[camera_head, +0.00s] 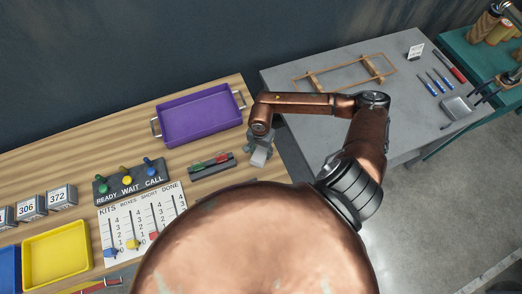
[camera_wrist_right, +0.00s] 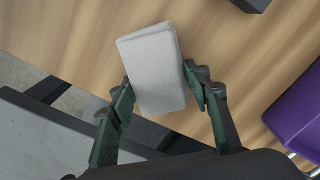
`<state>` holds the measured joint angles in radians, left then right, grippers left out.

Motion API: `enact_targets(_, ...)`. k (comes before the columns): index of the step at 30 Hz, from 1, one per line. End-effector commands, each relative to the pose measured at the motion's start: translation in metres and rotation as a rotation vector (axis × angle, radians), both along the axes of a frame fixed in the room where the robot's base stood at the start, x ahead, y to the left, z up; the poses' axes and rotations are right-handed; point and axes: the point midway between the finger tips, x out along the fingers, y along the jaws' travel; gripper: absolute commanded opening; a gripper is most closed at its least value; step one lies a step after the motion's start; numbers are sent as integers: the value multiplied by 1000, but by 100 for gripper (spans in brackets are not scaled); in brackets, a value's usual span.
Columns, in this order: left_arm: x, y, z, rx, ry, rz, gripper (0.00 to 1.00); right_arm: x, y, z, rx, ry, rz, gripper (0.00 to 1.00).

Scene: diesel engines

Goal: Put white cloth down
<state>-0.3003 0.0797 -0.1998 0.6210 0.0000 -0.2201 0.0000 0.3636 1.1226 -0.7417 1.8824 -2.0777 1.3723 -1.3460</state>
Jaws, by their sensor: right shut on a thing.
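The white cloth (camera_wrist_right: 155,72) is a folded, light grey-white rectangle between the two fingers of my right gripper (camera_wrist_right: 158,98) in the right wrist view. The gripper is shut on it, with a finger against each long side. In the head view the cloth (camera_head: 261,155) shows small below my right gripper (camera_head: 258,142), near the right end of the wooden table (camera_head: 230,172). I cannot tell whether the cloth touches the table. My left gripper is not in view.
A purple tray (camera_head: 198,116) stands behind and left of the gripper. A dark holder (camera_head: 212,166) with green and red pieces lies just left. A grey table (camera_head: 300,110) with a wooden frame is to the right, across a gap. Some bare wood surrounds the cloth.

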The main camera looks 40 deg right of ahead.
Motion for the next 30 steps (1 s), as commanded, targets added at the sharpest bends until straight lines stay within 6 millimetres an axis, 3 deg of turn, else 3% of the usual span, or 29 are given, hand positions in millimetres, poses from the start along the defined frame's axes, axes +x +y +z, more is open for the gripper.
enact_targets(5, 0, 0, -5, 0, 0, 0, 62, 0, 0, -4, 0, 0, 0, 25)
enact_targets(6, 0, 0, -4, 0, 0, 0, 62, 0, 0, -3, 0, 0, 0, 46)
enact_targets(13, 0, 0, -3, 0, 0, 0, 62, 0, 0, -2, 0, 0, 0, 61)
enact_targets(24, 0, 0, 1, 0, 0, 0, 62, 0, 0, 2, 0, 0, 0, 62)
enact_targets(30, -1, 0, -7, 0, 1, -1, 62, 2, -1, 31, -1, -5, 2, 62)
